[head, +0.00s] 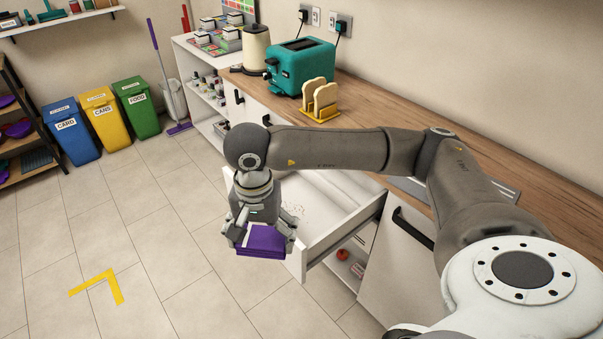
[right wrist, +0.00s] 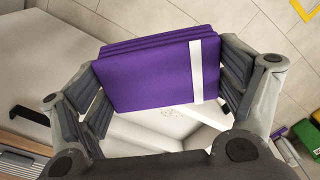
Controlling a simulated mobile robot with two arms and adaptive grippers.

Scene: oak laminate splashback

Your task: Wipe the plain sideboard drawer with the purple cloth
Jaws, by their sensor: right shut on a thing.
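My right gripper (head: 265,234) is shut on the folded purple cloth (head: 263,246). In the right wrist view the cloth (right wrist: 145,80) sits between both fingers and has a white stripe near one edge. The white sideboard drawer (head: 345,232) is pulled open under the worktop. The gripper and cloth are over its outer end and hide part of it. Small faint specks (head: 298,211) show on the drawer floor; they also show in the right wrist view (right wrist: 168,113). I cannot tell whether the cloth touches the drawer. My left gripper is out of view.
The wooden worktop (head: 390,128) holds a teal toaster (head: 301,68), a toast rack (head: 321,101) and a beige appliance (head: 256,48). A red item (head: 342,254) is on a shelf below the drawer. Blue, yellow and green bins (head: 136,108) stand far left; the floor between is clear.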

